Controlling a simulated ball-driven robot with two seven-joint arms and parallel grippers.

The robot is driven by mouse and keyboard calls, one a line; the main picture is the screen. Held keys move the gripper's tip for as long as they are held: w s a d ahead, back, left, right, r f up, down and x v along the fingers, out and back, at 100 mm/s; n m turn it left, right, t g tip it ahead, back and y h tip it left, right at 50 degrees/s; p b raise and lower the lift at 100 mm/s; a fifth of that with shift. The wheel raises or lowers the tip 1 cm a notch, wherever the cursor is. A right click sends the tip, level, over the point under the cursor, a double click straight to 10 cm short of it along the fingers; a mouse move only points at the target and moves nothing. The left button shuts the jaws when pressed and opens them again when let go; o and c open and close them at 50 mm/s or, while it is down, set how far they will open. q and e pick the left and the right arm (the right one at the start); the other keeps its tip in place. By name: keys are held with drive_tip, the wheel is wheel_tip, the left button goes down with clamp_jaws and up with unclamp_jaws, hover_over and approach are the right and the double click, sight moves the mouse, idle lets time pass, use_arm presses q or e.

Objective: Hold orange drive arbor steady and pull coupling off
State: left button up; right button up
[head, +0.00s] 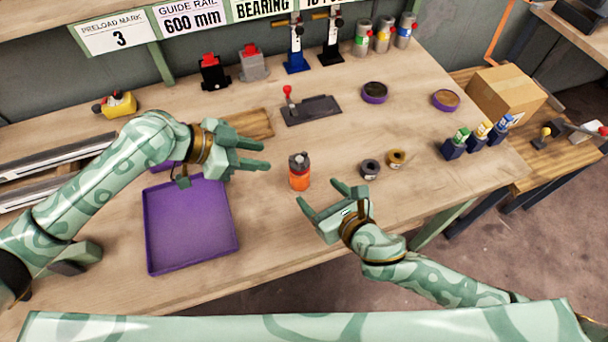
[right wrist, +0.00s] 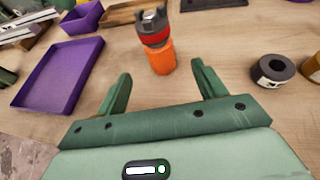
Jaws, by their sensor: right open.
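The orange drive arbor (head: 299,182) stands upright near the middle of the workbench, with a dark grey coupling (head: 299,160) on its top. In the right wrist view the arbor (right wrist: 160,62) is ahead of the fingers, with a red band and the grey coupling (right wrist: 152,20) above it. My left gripper (head: 262,156) is open and empty, to the left of the arbor. My right gripper (head: 318,192) is open and empty, just in front of and to the right of the arbor. In the right wrist view its fingers (right wrist: 160,88) point toward the arbor without touching it.
A purple tray (head: 150,232) lies at the left front. A black ring (head: 370,169) and a brass ring (head: 396,159) lie right of the arbor. A dark plate with a red-knobbed lever (head: 311,110) stands behind. Bench between the arbor and rings is clear.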

sight(296, 171)
drive_tip(key=x, duration=1.1)
drive_tip(key=shift+w+a+f, duration=0.1)
drive_tip(key=shift+w+a, duration=0.05)
drive_tip(key=shift+w, duration=0.25)
